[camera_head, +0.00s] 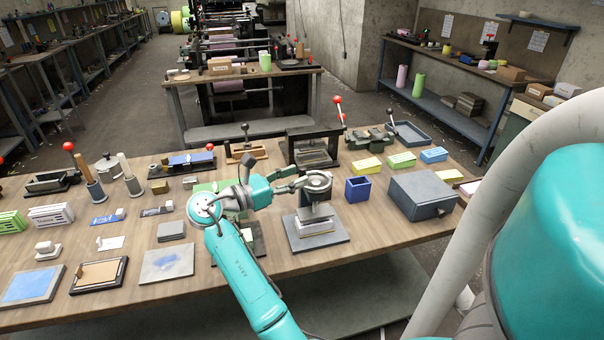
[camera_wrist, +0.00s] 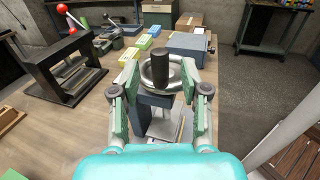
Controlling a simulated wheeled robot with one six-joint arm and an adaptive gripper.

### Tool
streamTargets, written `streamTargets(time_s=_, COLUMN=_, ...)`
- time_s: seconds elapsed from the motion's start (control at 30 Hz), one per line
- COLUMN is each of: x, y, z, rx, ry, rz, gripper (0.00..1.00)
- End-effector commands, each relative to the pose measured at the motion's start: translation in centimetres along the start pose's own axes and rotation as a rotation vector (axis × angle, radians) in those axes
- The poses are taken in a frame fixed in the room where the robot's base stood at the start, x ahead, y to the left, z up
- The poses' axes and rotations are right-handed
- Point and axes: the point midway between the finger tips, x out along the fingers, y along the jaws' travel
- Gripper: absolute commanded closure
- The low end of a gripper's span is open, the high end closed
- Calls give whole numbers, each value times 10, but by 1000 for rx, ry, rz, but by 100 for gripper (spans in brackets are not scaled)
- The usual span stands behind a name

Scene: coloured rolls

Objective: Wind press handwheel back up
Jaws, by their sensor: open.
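The small press (camera_head: 312,225) stands on a grey base plate on the wooden workbench, with its handwheel (camera_head: 318,181) on top. In the wrist view the handwheel (camera_wrist: 163,72) is a light metal ring with a dark knob standing up at its middle. My gripper (camera_head: 296,184) reaches it from the left. In the wrist view my gripper (camera_wrist: 160,78) is open, with one finger on each side of the wheel's rim; I cannot tell whether the fingers touch it. A pale stack lies between the press and its base. The press column is partly hidden below the wheel.
A blue open box (camera_head: 358,189) and a grey metal box (camera_head: 422,195) stand right of the press. A frame tool with a red-knobbed lever (camera_head: 318,148) is behind it. Yellow, green and blue blocks (camera_head: 401,160) lie at the back right. The bench front right of the press is bare.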

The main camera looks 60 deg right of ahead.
Motion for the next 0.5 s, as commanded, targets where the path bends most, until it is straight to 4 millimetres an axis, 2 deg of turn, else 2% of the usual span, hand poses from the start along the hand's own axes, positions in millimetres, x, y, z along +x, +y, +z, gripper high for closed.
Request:
streamTargets(time_s=0.03, x=8, y=-1, z=0, rx=0, ry=0, rz=-3, gripper=55)
streamTargets(time_s=0.2, x=25, y=0, z=0, rx=0, ry=0, rz=-1, gripper=55)
streamTargets(time_s=0.5, x=30, y=0, z=0, rx=1, ry=1, rz=1, gripper=55)
